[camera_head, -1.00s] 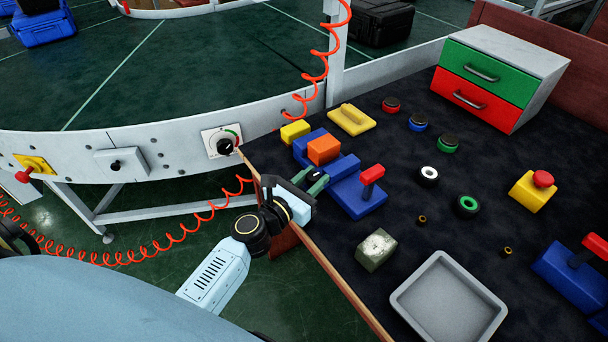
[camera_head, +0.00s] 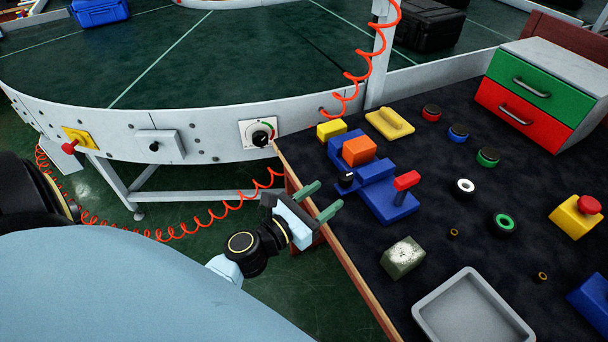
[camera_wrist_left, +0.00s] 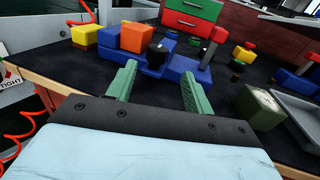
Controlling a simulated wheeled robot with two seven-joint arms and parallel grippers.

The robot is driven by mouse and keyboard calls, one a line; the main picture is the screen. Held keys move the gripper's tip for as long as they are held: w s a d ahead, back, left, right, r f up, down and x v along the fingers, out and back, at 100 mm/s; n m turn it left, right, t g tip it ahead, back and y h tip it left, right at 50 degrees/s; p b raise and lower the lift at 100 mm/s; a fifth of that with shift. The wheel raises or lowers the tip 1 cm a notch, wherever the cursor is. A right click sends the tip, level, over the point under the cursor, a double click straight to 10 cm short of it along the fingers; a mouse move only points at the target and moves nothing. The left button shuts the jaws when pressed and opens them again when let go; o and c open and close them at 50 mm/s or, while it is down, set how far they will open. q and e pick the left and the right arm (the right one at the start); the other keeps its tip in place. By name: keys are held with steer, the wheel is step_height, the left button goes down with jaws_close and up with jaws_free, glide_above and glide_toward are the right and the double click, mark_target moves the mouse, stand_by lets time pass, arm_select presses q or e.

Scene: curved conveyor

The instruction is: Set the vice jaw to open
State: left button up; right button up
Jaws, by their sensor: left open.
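The blue vice (camera_head: 375,171) stands near the left edge of the dark table, with an orange block (camera_head: 359,151) on it. A black knob (camera_head: 346,180) is on its near side, and a red-handled lever (camera_head: 406,182) stands on a blue base to its right. My left gripper (camera_head: 325,197) is open and empty, near the table edge, apart from the knob. In the left wrist view, the knob (camera_wrist_left: 157,50) lies beyond and between the green fingers (camera_wrist_left: 157,82). Whether the jaw is open is not clear. My right gripper is not in view.
A yellow block (camera_head: 331,130) sits behind the vice. A grey-green block (camera_head: 403,257) and grey tray (camera_head: 470,312) lie toward the front. A dial (camera_head: 261,135) is on the conveyor side. Red coiled cables hang nearby.

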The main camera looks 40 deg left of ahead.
arm_select(q)
steer(key=shift+b+v, duration=0.3)
steer(key=shift+v, duration=2.4)
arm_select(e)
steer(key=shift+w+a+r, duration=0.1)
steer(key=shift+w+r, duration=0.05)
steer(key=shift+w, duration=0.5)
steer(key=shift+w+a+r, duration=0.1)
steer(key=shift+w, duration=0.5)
arm_select(q)
steer(key=shift+r, duration=0.1)
